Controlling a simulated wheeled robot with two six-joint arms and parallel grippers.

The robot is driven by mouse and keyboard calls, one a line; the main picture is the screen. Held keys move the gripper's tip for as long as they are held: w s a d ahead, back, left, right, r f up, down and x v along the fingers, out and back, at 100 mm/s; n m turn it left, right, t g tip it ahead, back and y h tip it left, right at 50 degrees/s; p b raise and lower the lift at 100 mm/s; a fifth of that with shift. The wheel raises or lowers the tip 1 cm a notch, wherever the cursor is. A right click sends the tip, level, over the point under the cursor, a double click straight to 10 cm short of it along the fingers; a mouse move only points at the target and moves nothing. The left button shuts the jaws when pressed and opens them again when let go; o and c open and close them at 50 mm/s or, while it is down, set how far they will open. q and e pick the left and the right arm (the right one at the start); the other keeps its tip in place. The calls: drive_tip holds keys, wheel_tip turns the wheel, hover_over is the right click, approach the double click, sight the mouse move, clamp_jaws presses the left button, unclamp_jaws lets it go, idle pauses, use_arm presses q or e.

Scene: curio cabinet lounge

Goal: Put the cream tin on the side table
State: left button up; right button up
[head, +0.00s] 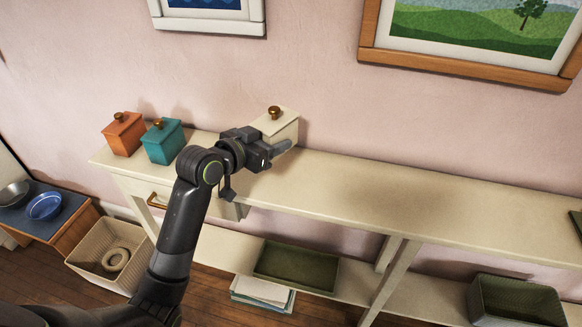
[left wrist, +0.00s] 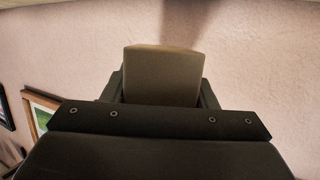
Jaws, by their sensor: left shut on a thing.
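The cream tin (head: 284,124) is a small box with a lid and a round brown knob, at the back of the long cream console. My left gripper (head: 280,150) is shut on it, its fingers around the tin's lower part. In the left wrist view the tin (left wrist: 163,76) sits between the two fingers of my left gripper (left wrist: 163,95). Whether it touches the console top is hidden by the gripper. A low wooden table with a dark blue top (head: 72,212) stands at the far left and may be the side table. My right gripper is not in view.
An orange tin (head: 124,135) and a teal tin (head: 163,143) stand on the console (head: 400,196) left of my gripper. A blue bowl (head: 44,207) and a grey bowl (head: 13,194) occupy the low table. A woven basket (head: 88,262) stands beside it.

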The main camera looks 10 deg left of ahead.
sight(272, 176)
use_arm(q)
wheel_tip(272, 176, down, 7)
drive_tip(key=shift+f+b, duration=0.1)
drive_tip(key=shift+b, duration=0.4)
drive_tip(key=shift+f, duration=0.2)
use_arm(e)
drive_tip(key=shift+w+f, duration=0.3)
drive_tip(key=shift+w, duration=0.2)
use_arm(q)
drive_tip(key=shift+f, duration=0.1)
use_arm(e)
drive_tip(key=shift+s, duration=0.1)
use_arm(q)
drive_tip(key=o, duration=1.2)
drive_tip(key=shift+c, duration=0.2)
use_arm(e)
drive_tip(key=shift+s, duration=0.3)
